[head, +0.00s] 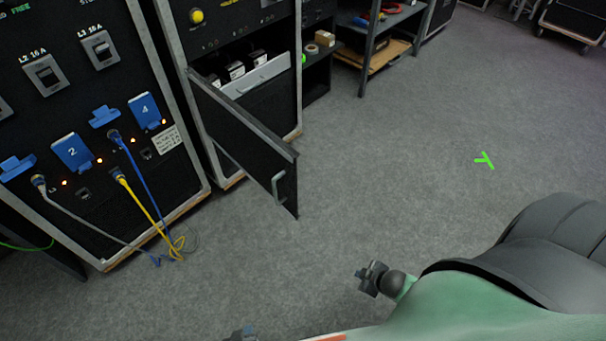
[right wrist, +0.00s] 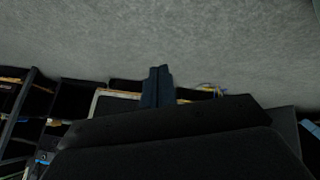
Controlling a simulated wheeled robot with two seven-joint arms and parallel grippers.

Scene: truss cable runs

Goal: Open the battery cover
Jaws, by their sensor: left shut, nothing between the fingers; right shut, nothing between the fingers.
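The battery cover (head: 240,135) is a dark flat panel with a grey bar handle (head: 279,188) near its free end. In the head view it stands swung out from the left side of the middle cabinet, toward me. Behind it, the bay shows several dark battery-like blocks (head: 235,71) above a light rail. My right gripper (head: 367,279) is shut and empty, right of and nearer than the handle, clear of the cover. It also shows shut in the right wrist view (right wrist: 158,76). My left gripper (head: 240,334) is at the bottom edge, mostly cut off, away from the cover.
A power rack (head: 100,75) with blue sockets stands at the left; its yellow cable (head: 138,207) and others hang to the floor. A shelf (head: 370,45) stands at the back. A green mark (head: 484,160) lies on the grey floor, which is mostly clear at the right.

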